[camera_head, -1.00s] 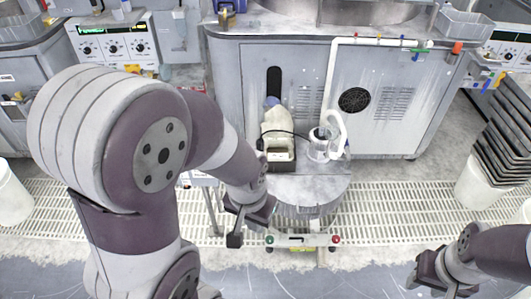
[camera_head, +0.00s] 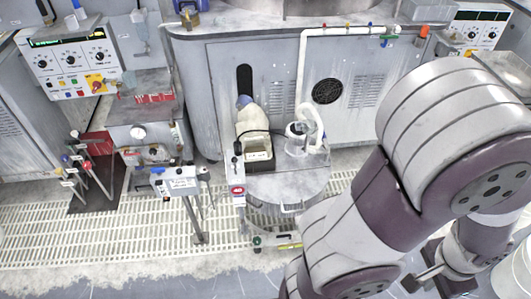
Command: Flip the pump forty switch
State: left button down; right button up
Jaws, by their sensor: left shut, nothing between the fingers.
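A white control box with knobs and small switches (camera_head: 72,62) stands at the upper left. A small white switch box on a post (camera_head: 180,182) stands left of the middle, in front of the grey cabinet. My left gripper (camera_head: 424,282) is low at the right, shut and empty, well apart from both boxes. My left arm crosses the right side and hides part of the scene. My right gripper is not in view.
A grey cabinet (camera_head: 225,85) fills the middle back. A round grey shelf (camera_head: 290,182) holds a cream bottle (camera_head: 252,122) and a clear jug (camera_head: 298,143). Several coloured-knob levers (camera_head: 88,165) stand at the left. The grated floor (camera_head: 110,235) at the lower left is open.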

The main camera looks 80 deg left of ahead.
aim_at(235, 159)
jog(key=k+j, duration=0.25)
jog(key=j, duration=0.2)
jog(key=k+j, duration=0.25)
jog(key=j, duration=0.2)
jog(key=k+j, duration=0.25)
jog(key=j, duration=0.2)
jog(key=k+j, duration=0.3)
jog(key=j, duration=0.15)
jog(key=k+j, duration=0.25)
jog(key=j, duration=0.2)
jog(key=k+j, duration=0.25)
jog(key=j, duration=0.2)
jog(key=k+j, duration=0.25)
jog(key=j, duration=0.2)
jog(key=k+j, duration=0.25)
jog(key=j, duration=0.2)
